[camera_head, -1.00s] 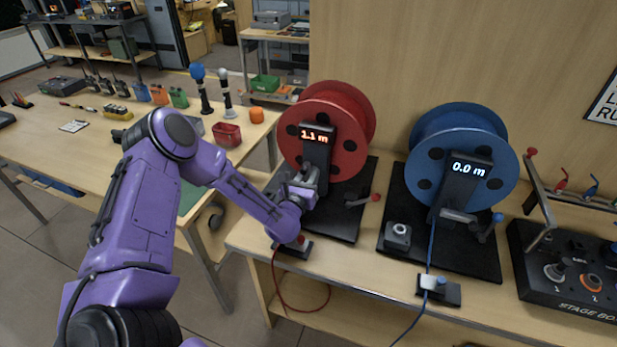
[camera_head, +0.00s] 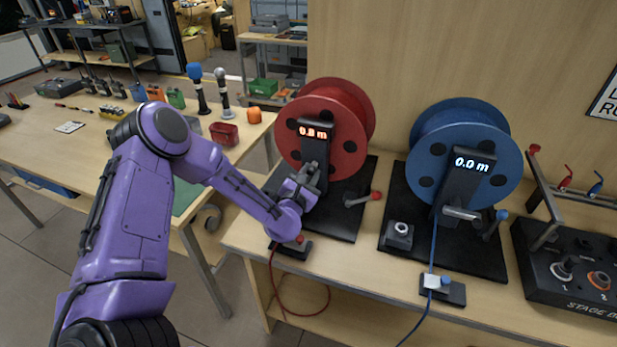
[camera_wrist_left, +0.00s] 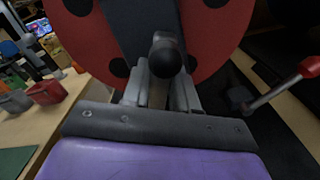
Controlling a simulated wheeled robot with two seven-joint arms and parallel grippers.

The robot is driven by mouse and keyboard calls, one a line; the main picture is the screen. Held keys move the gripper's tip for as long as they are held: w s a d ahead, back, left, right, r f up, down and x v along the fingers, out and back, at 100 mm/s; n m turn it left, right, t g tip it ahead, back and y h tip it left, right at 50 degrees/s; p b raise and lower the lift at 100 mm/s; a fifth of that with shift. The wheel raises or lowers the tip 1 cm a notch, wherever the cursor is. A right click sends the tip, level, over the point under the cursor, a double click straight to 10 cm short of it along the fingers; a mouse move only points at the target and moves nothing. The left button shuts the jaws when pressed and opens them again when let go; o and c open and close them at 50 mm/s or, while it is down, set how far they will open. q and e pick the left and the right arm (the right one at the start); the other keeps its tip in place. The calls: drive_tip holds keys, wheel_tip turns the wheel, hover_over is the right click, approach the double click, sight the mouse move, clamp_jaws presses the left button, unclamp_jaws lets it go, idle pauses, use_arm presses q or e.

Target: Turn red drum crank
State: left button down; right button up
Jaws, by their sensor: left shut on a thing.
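The red drum (camera_head: 337,130) stands on a black base plate on the bench, with a black upright carrying a lit display (camera_head: 313,133). The display appears to read 0.8 m, though the middle digit is blurred. My left gripper (camera_head: 309,178) is at the front of the upright, shut on the red drum's crank, which it mostly hides. In the left wrist view the dark round end of the crank handle (camera_wrist_left: 165,58) sits between the fingers of my left gripper (camera_wrist_left: 162,88). My right gripper is not in view.
A red-knobbed lever (camera_head: 362,198) stands close right of my gripper; it also shows in the wrist view (camera_wrist_left: 285,85). The blue drum (camera_head: 463,155), reading 0.0 m, is further right. A red cable (camera_head: 283,306) hangs off the bench's front. A stage box (camera_head: 570,270) sits far right.

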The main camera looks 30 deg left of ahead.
use_arm(q)
drive_tip(key=m+b, duration=0.1)
drive_tip(key=m, duration=0.2)
drive_tip(key=shift+d+f, duration=0.15)
drive_tip(key=m+b, duration=0.1)
drive_tip(key=m, duration=0.3)
drive_tip(key=shift+w+d+f+b, duration=0.1)
drive_tip(key=shift+f+b, duration=0.05)
drive_tip(key=shift+b, duration=0.15)
drive_tip(key=m, duration=0.3)
drive_tip(key=m+b, duration=0.1)
drive_tip(key=m, duration=0.1)
drive_tip(key=shift+f+m, duration=0.2)
drive_tip(key=shift+m, duration=0.2)
drive_tip(key=shift+b, duration=0.3)
drive_tip(key=c, duration=1)
unclamp_jaws()
drive_tip(key=shift+c, duration=0.2)
drive_tip(key=b+v, duration=0.2)
drive_tip(key=v, duration=0.8)
drive_tip(key=shift+s, duration=0.25)
